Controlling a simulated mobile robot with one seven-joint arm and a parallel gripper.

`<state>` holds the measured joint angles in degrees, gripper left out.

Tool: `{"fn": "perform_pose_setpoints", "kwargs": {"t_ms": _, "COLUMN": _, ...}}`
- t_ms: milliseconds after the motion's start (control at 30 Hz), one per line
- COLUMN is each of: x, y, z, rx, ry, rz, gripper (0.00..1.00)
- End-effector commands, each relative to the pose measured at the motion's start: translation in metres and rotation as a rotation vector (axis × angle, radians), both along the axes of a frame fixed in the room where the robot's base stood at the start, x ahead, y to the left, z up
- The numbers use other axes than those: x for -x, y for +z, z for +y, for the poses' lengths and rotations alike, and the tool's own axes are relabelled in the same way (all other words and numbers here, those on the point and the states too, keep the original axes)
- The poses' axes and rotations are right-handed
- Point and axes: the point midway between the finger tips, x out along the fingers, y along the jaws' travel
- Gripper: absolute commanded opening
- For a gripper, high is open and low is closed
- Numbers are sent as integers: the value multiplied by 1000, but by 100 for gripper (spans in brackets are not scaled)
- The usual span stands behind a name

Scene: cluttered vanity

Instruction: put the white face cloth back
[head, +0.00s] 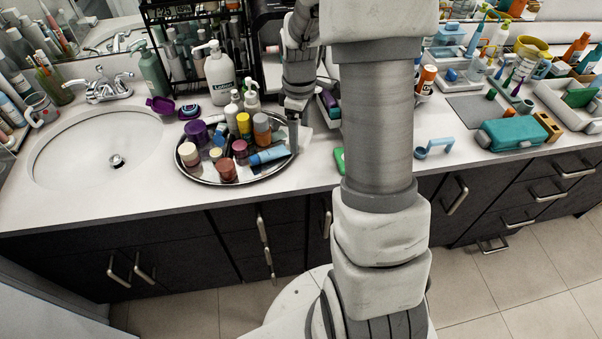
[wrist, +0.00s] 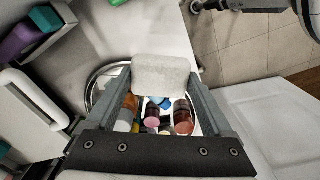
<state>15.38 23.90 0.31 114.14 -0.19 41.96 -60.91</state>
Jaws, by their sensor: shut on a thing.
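The white face cloth (wrist: 160,75) is between the two fingers of my gripper (wrist: 161,78) in the wrist view, which is shut on it. In the head view my gripper (head: 294,122) points down at the right rim of the round tray (head: 193,178). A pale patch of the cloth (head: 305,136) shows just right of the fingers, partly hidden by them. I cannot tell whether the cloth touches the tray or counter.
The tray holds several bottles and jars, with a blue tube (head: 268,155) close to my gripper. A black rack (head: 205,40) and a white pump bottle (head: 219,72) stand behind. The sink (head: 95,150) is left. A teal case (head: 513,133) sits right.

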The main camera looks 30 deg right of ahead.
Motion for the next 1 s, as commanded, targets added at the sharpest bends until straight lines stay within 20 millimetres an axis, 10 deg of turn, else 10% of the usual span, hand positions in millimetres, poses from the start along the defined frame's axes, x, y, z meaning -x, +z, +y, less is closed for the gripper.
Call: {"fn": "perform_pose_setpoints", "kwargs": {"t_ms": 1000, "x": 2, "y": -104, "z": -13, "rx": 0, "ry": 97, "rz": 0, "gripper": 34}}
